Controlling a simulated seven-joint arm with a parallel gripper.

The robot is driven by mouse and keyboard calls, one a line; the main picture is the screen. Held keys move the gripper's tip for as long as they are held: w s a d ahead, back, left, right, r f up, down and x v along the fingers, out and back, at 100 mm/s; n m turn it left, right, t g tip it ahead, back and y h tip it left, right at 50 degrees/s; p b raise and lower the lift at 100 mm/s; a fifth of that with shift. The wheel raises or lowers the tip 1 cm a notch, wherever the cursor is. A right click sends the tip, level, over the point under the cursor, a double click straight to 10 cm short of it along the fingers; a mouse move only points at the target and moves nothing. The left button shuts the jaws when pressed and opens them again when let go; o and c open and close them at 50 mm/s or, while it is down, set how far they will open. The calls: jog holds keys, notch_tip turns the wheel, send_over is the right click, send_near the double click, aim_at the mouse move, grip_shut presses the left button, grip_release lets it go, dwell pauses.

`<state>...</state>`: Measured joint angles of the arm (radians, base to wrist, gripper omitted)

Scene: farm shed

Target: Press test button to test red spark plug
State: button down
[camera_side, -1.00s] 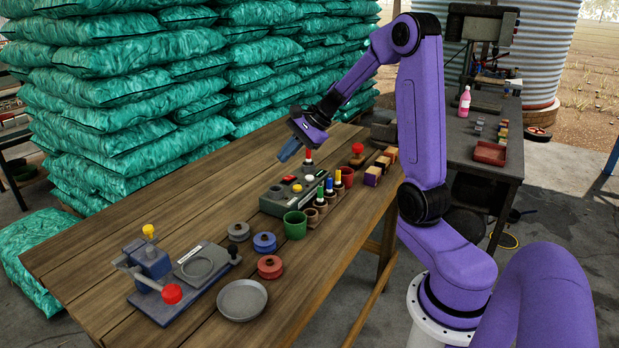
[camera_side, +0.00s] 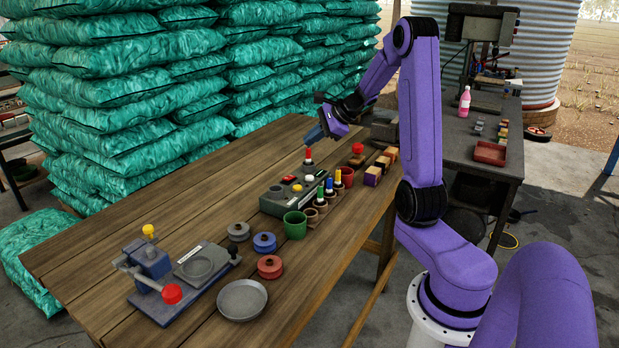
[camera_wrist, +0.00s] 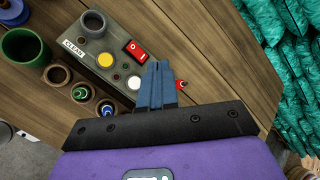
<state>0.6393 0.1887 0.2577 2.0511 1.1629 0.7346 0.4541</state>
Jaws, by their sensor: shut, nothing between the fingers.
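The tester (camera_side: 277,205) is a grey-green box on the wooden table, marked "CLEAN" in the wrist view (camera_wrist: 75,48). It carries a red rocker switch (camera_wrist: 136,50), a yellow button (camera_wrist: 106,60), a white button (camera_wrist: 134,82) and a grey socket (camera_wrist: 93,23). The red-topped spark plug (camera_side: 308,153) stands upright at the box's far end; in the wrist view it is mostly hidden behind my fingers, with a red bit (camera_wrist: 181,85) showing. My gripper (camera_side: 312,136) is shut and empty, just above the red plug, apart from the buttons as far as I can tell.
Green, blue and yellow-topped plugs (camera_side: 329,186) stand in holders beside the tester. A green cup (camera_side: 295,224), red cup (camera_side: 346,176), coloured discs (camera_side: 264,242), a metal dish (camera_side: 242,299) and a lever device (camera_side: 150,262) share the table. Its left rear is clear.

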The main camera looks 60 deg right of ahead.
aim_at(312, 177)
jog(key=shift+f, duration=4.3)
jog(key=shift+f, duration=0.1)
jog(key=shift+f, duration=0.35)
jog(key=shift+f, duration=0.4)
jog(key=shift+r, duration=0.85)
jog(key=shift+r, duration=2.5)
